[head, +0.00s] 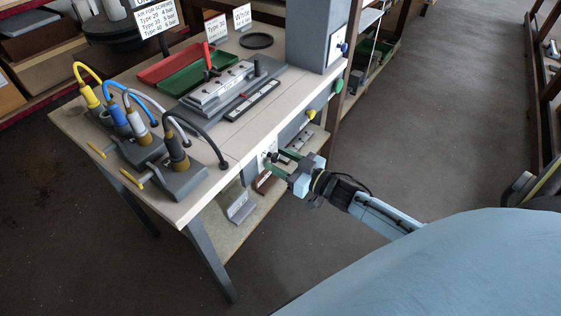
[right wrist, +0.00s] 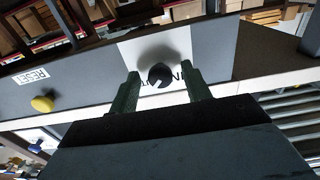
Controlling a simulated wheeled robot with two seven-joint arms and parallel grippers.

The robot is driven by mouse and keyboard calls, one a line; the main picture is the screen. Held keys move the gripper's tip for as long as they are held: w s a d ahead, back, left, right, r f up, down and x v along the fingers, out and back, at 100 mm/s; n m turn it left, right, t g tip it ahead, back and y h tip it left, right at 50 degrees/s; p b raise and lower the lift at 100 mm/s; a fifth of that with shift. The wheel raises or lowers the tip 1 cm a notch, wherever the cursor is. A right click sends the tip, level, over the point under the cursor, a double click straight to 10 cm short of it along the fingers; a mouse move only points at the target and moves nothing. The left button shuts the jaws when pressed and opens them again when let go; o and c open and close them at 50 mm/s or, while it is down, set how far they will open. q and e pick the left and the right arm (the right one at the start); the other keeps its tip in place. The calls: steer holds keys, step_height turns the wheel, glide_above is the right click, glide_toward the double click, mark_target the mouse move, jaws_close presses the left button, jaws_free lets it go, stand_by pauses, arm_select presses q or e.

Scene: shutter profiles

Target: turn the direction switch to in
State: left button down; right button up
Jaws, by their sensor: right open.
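The direction switch is a round black knob (right wrist: 160,75) on a white label plate (right wrist: 215,52) in the right wrist view. A pale mark on the knob points toward the lower left of that view. Part of the label's lettering shows beside the knob; the rest is hidden. My right gripper (right wrist: 161,77) is open, with its two green fingers on either side of the knob and a visible gap to each. In the head view my right gripper (head: 271,166) is at the front panel of the bench, and the knob is small there. My left gripper is not in view.
A yellow button (right wrist: 42,103) sits beside a RESET label (right wrist: 30,77) on the same panel. In the head view a green button (head: 338,86) is further along. The bench top (head: 215,155) holds tools and a red tray (head: 172,66). Open floor lies to the right.

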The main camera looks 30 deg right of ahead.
steer(key=c, duration=1)
